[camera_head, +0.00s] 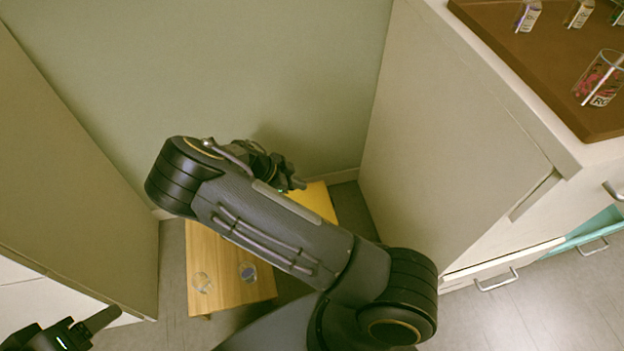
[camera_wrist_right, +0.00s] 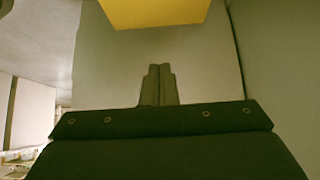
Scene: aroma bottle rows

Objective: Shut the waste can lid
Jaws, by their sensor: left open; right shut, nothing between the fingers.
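A yellow thing, which looks like the waste can (camera_head: 318,201), shows behind my right arm near the back wall; the arm hides most of it. A flat yellow part of it also shows at the top of the right wrist view (camera_wrist_right: 155,10). I cannot tell how its lid stands. My right gripper (camera_head: 292,183) is beside and above the yellow thing, with its fingers together and empty, as the right wrist view (camera_wrist_right: 158,85) shows. My left gripper (camera_head: 100,325) is at the lower left corner, open, only partly in view, and far from the yellow thing.
A cabinet (camera_head: 455,130) on the right carries a brown tray (camera_head: 520,55) with a glass (camera_head: 600,80) and small boxes. Another cabinet (camera_head: 70,180) bounds the left.

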